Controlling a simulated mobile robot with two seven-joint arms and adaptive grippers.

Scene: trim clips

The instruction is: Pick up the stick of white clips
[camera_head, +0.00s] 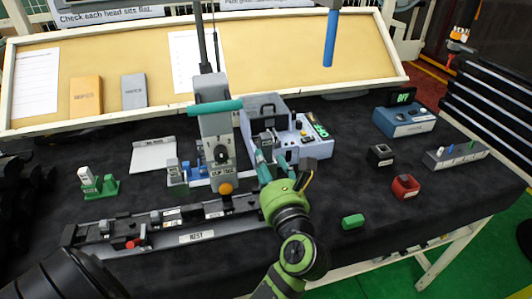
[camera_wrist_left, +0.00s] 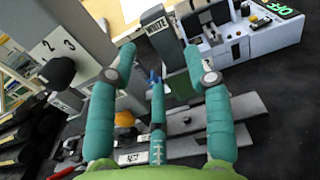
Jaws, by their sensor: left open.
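A grey upright piece with a label reading WHITE (camera_wrist_left: 156,24) stands just beyond my fingertips in the left wrist view; it looks like the stick of white clips. In the head view a small grey piece (camera_head: 266,142) shows near my fingertips, and I cannot tell for sure whether it is the same thing. My left gripper (camera_head: 274,162), green with teal fingers, is open. In the left wrist view its fingers (camera_wrist_left: 159,52) are spread on either side of the line to the labelled piece, with no visible grip on it. My right gripper is not in view.
A grey press with a teal handle (camera_head: 218,106) stands left of my gripper. A blue-grey machine (camera_head: 300,148) is close behind it. A long dark rail marked NEST (camera_head: 197,237) lies in front.

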